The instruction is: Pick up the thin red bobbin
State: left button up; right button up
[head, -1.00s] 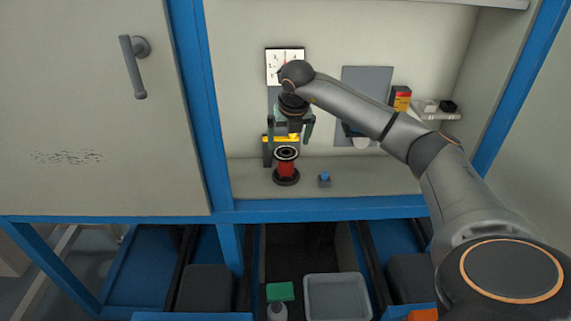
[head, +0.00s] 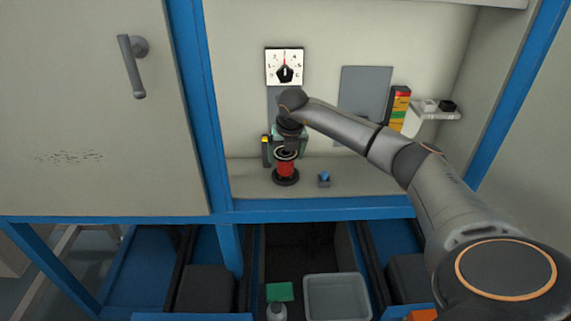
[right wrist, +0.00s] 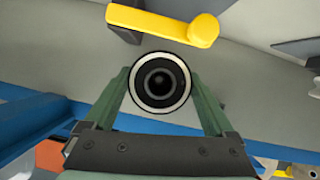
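The red bobbin (head: 286,168) stands upright on a dark round base on the shelf in the head view. In the right wrist view, the bobbin's round end (right wrist: 160,82) shows as a pale ring around a dark centre. My right gripper (head: 289,150) is over the bobbin's top in the head view, its green fingers partly hidden by the wrist. In the right wrist view, the right gripper (right wrist: 158,78) is open, with one finger on each side of the bobbin's end. Whether the fingers touch it cannot be told. My left gripper is not in view.
A yellow handle (right wrist: 185,30) lies close beyond the bobbin. A small blue-topped part (head: 324,180) stands to its right on the shelf. A dial (head: 285,67) hangs on the back wall. A blue frame edge (head: 330,207) runs along the shelf's front.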

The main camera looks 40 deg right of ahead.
jog(key=c, duration=0.8)
jog(key=shift+r, duration=0.15)
